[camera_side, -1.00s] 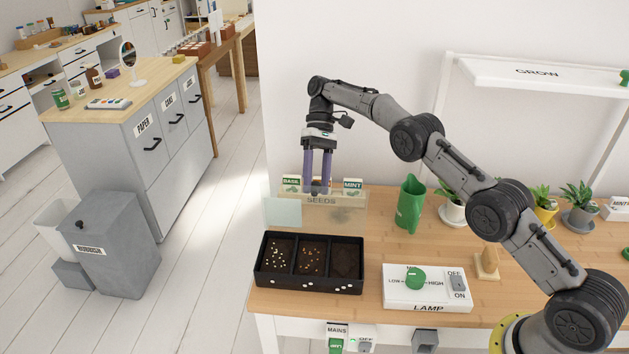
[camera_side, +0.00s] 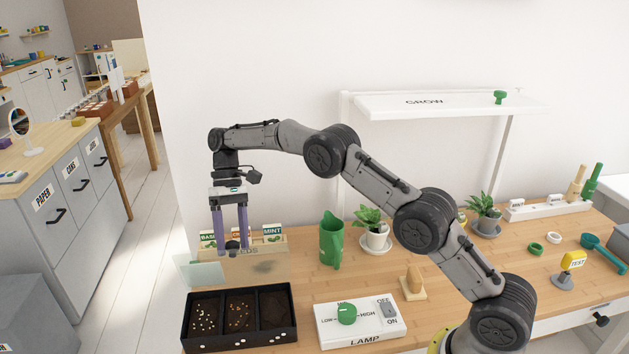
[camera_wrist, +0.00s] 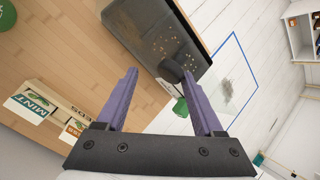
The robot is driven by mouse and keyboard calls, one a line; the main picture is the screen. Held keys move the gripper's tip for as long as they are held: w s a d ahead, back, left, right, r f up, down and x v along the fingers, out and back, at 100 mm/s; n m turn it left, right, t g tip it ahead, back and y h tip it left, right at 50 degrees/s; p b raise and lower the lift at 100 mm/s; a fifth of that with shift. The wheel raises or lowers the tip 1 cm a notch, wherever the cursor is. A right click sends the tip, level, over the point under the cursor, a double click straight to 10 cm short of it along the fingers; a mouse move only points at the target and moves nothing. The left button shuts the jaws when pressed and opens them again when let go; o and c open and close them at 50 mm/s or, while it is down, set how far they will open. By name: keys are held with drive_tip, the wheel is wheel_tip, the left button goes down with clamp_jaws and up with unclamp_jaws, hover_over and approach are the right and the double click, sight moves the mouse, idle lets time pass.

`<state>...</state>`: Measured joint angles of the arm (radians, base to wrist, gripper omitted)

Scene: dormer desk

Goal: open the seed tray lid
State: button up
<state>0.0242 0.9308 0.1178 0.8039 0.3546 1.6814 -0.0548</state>
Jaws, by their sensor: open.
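The black seed tray (camera_side: 240,342) sits at the front left of the desk, with soil and pale seeds showing in its compartments. It also shows in the wrist view (camera_wrist: 201,38), its surface partly greyed. I cannot clearly make out the lid or how far it is open. A dark round knob (camera_side: 232,245) shows between my fingers, above and behind the tray; it also shows in the wrist view (camera_wrist: 172,71). My gripper (camera_side: 233,253) points down with its two purple fingers apart, one on either side of the knob in the picture. I see no clear contact with it.
The seed packet box (camera_side: 272,246) stands behind the fingers. A pale see-through sheet (camera_side: 199,272) is at its left. A green jug (camera_side: 332,243), a potted plant (camera_side: 374,240) and the lamp panel (camera_side: 385,336) are to the right. Clear wood lies between jug and panel.

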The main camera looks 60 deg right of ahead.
drive_tip(key=shift+s+a+r+t+h, duration=0.25)
drive_tip(key=shift+s+a+t+h, duration=0.05)
drive_tip(key=shift+s+a, duration=0.15)
drive_tip(key=s+a+f+t+h, duration=0.1)
drive_tip(key=s+a+f, duration=0.1)
drive_tip(key=s+a, duration=0.1)
drive_tip(key=s+a+f+t+h, duration=0.1)
drive_tip(key=s+a+f, duration=0.1)
drive_tip(key=s+a, duration=0.1)
drive_tip(key=s+a+f+t+h, duration=0.1)
drive_tip(key=s+a+f, duration=0.1)
drive_tip(key=s+a, duration=0.1)
drive_tip(key=shift+s+a+f+t+h, duration=0.1)
drive_tip(key=shift+s+f+t+h, duration=0.05)
drive_tip(key=shift+f+t+h, duration=0.2)
wheel_tip(320, 180, up, 14)
drive_tip(key=s+d+r+m+t, duration=0.1)
drive_tip(key=s+d+r+t, duration=0.2)
drive_tip(key=s+d+r, duration=0.8)
drive_tip(key=shift+d+r+m+t, duration=0.4)
drive_tip(key=shift+d+r, duration=0.1)
drive_tip(key=shift+r, duration=0.75)
drive_tip(key=shift+s, duration=0.1)
